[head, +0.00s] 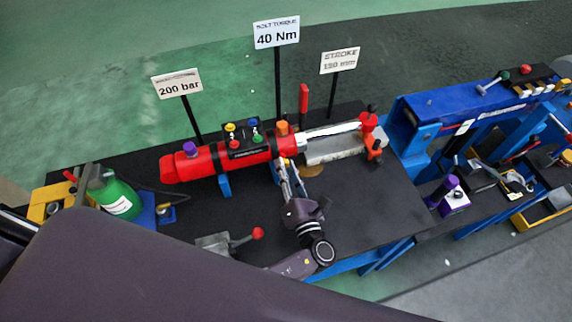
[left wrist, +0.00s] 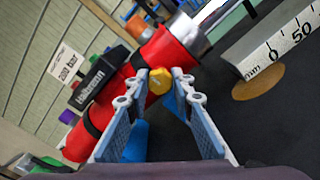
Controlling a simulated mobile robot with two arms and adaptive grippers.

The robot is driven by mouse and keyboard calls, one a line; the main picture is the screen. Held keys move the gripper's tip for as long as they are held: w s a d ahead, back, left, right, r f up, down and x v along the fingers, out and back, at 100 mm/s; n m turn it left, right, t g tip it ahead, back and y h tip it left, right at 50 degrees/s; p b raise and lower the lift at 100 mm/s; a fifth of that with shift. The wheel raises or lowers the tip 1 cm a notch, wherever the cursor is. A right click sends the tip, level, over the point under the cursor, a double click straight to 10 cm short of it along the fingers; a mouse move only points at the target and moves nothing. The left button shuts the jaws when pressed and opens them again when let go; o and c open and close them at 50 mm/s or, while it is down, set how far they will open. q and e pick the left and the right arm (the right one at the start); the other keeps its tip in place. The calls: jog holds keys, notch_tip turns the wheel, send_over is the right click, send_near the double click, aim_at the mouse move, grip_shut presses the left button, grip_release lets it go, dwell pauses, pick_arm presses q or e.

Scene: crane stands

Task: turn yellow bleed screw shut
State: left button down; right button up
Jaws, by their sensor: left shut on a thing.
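The red hydraulic cylinder (head: 205,164) lies along the black bench, with its chrome rod (head: 330,130) out to the right. In the left wrist view, the yellow bleed screw (left wrist: 159,80) sits on the side of the red cylinder (left wrist: 168,58), near its rod end. My left gripper (head: 283,166) reaches up to the near side of the cylinder. In the left wrist view, its fingertips (left wrist: 165,84) are closed in on the yellow screw, one on each side. In the head view the yellow screw cannot be made out. My right gripper is not in view.
A black block (head: 247,147) with coloured caps sits on the cylinder. Sign posts stand behind it, reading 200 bar (head: 178,84), 40 Nm (head: 277,32) and a stroke.

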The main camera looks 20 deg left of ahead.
pick_arm(q)
jog(key=shift+m, duration=0.3)
jog(key=c, duration=1.7)
grip_release()
jog(key=shift+o, duration=0.2)
jog(key=v, duration=0.7)
jog(key=shift+s+d, duration=0.2)
